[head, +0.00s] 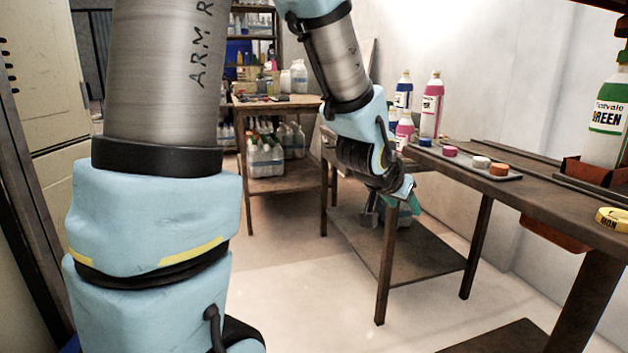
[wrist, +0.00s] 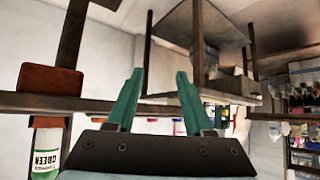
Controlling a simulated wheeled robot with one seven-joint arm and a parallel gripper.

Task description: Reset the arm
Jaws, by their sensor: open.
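My arm reaches up from the left of the head view and bends down in the middle. My gripper (head: 403,197) points down beside the near left end of the right-hand bench, partly hidden by my wrist. In the wrist view my gripper (wrist: 158,76) shows two teal fingers spread apart with nothing between them. No object touches the fingers.
The dark bench (head: 545,200) at right carries coloured caps, a tray and a green-labelled bottle (head: 606,120). Pink and blue bottles stand at its far end. A wooden table (head: 280,103) stands behind, with jugs on its lower shelf. The pale floor (head: 300,290) between is clear.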

